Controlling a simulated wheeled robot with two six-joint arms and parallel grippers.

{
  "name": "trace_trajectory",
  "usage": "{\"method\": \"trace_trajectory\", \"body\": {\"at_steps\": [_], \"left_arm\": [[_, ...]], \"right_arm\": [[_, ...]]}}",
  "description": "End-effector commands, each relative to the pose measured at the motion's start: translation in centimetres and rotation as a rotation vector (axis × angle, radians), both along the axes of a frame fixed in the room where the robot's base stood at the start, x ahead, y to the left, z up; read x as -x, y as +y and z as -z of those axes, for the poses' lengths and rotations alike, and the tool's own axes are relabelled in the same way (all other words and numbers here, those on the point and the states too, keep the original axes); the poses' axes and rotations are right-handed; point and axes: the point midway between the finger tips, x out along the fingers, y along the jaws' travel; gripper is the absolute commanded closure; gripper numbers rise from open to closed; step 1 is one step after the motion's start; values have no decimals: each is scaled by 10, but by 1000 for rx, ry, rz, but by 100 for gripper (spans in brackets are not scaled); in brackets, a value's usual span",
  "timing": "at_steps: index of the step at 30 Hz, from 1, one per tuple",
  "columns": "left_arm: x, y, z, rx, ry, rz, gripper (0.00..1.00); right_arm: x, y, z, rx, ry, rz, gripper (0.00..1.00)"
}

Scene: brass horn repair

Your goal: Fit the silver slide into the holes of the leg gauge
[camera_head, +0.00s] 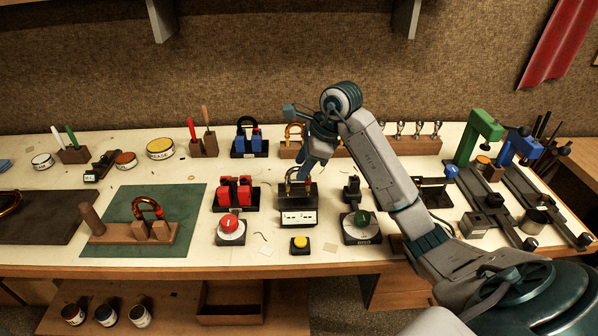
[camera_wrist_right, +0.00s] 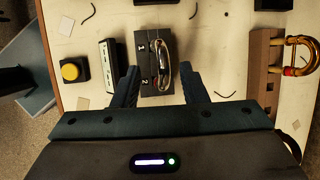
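The leg gauge, a black block marked 1 and 2 in the right wrist view (camera_wrist_right: 142,50), stands mid-table in the head view (camera_head: 298,198). A slim U-shaped slide stands on it; it looks silvery in the right wrist view (camera_wrist_right: 160,60) and more golden in the head view. Whether its legs are fully in the holes is hidden. My right gripper (camera_head: 306,166) is above the gauge. In the wrist view it is open (camera_wrist_right: 158,75), with one finger on each side of the block and slide, touching neither visibly. My left gripper is not in view.
A white panel (camera_head: 298,218) and a yellow button (camera_head: 299,243) are in front of the gauge. Red blocks (camera_head: 235,191) stand left, a dial (camera_head: 361,227) right. A brass slide on a wooden rack (camera_wrist_right: 300,52) is behind. The green mat (camera_head: 130,243) lies further left.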

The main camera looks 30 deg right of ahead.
Motion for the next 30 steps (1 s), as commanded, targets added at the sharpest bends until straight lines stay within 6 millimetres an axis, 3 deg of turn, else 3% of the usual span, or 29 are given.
{"method": "trace_trajectory", "body": {"at_steps": [3,6,12,19,30], "left_arm": [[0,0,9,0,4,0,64],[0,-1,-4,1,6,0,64],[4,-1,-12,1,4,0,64],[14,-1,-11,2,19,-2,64],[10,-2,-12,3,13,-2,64]], "right_arm": [[8,-8,-23,3,-6,2,61],[15,-13,-47,2,-2,2,61],[23,-19,-69,1,-1,2,61],[25,-20,-73,-1,0,1,61],[25,-20,-72,-1,0,1,61]]}}
